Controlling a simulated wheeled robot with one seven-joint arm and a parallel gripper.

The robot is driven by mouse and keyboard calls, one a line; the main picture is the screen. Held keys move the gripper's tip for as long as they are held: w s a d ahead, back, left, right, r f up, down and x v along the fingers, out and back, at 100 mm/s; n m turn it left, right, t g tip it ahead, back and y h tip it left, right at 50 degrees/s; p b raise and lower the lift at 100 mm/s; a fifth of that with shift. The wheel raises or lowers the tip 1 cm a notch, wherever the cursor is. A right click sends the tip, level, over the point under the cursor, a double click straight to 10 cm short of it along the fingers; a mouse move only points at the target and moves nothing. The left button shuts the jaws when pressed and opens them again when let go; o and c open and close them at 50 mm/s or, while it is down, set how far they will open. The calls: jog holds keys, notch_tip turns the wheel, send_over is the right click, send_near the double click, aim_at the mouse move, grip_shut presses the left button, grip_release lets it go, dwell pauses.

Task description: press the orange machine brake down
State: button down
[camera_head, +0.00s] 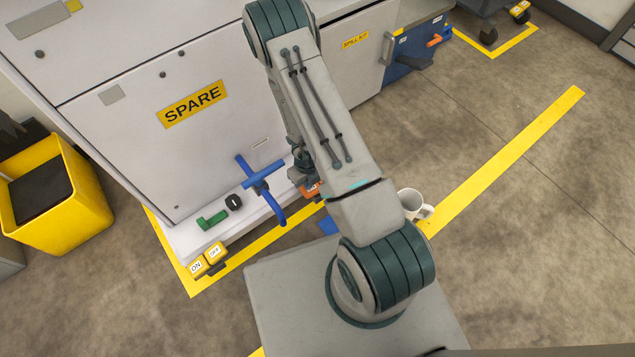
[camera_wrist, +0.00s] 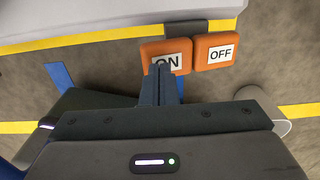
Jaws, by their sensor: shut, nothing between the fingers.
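The orange machine brake has two pedals side by side on a dark bracket. In the wrist view the ON pedal (camera_wrist: 151,49) is on the left and the OFF pedal (camera_wrist: 215,50) on the right. My gripper (camera_wrist: 161,66) is shut and empty. Its fingertips overlap the lower part of the ON pedal and hide some of its label. I cannot tell whether they touch it. In the head view a small part of the orange brake (camera_head: 312,191) shows at the machine's foot, mostly hidden by my arm.
The white machine marked SPARE stands behind, with a yellow ON/OFF brake (camera_head: 206,262), a green handle (camera_head: 212,219) and a blue lever (camera_head: 262,184) in front. A white mug (camera_head: 410,203) stands right of my arm. A yellow bin (camera_head: 55,200) is at left. The floor at right is open.

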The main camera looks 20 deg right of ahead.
jog(key=shift+f, duration=0.1)
jog(key=shift+f+b, duration=1.2)
jog(key=shift+b, duration=0.15)
notch_tip(320, 180, up, 7)
jog(key=p, duration=0.6)
jog(key=shift+r, duration=0.15)
